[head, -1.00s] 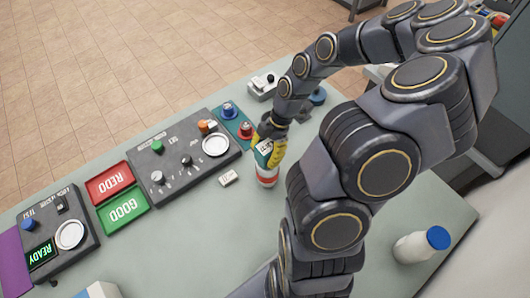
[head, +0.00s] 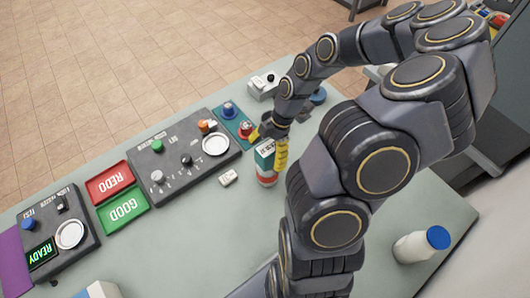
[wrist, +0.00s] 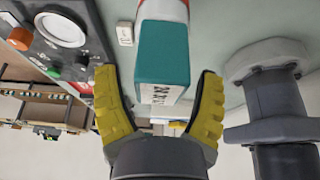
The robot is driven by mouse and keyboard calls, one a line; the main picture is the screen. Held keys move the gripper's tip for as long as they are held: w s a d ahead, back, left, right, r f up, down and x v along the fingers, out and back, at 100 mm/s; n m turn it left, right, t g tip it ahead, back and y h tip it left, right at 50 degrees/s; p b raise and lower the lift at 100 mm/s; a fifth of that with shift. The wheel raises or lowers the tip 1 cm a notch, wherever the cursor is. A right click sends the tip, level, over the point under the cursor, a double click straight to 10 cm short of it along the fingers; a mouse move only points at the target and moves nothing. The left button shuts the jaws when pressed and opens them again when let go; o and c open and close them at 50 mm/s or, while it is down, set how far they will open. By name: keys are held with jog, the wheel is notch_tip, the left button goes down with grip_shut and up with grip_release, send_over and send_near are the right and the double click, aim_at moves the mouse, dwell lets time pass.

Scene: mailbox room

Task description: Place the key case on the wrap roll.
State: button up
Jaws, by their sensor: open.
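The key case, which I take to be the teal and white box (wrist: 163,55), stands between my fingers in the wrist view, with dark lettering on its pale end. In the head view the key case (head: 264,150) sits on top of the red and white wrap roll (head: 266,179), which is upright on the table. The wrap roll's red and white edge (wrist: 163,11) shows beyond the case in the wrist view. My gripper (wrist: 160,90) is open, its yellow fingers on either side of the case with gaps. In the head view my gripper (head: 267,145) is at the case's upper end.
A small white block (head: 228,178) lies left of the roll. A grey control panel (head: 180,155) with knobs and a teal button plate (head: 235,124) are close by. The table between block and front edge is clear.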

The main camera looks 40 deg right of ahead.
jog(key=v, duration=1.1)
notch_tip(320, 180, up, 5)
jog(key=m, duration=0.2)
send_over(261, 151)
jog(key=s+a+r+m+g+h, duration=0.1)
jog(key=s+a+r+m+h, duration=0.2)
jog(key=s+a+m, duration=0.8)
jog(key=s+m+h, duration=0.1)
jog(key=s+m, duration=0.1)
jog(key=m, duration=0.3)
jog(key=shift+s+a+g, duration=0.15)
jog(key=shift+s+g, duration=0.25)
jog(key=shift+r, duration=0.1)
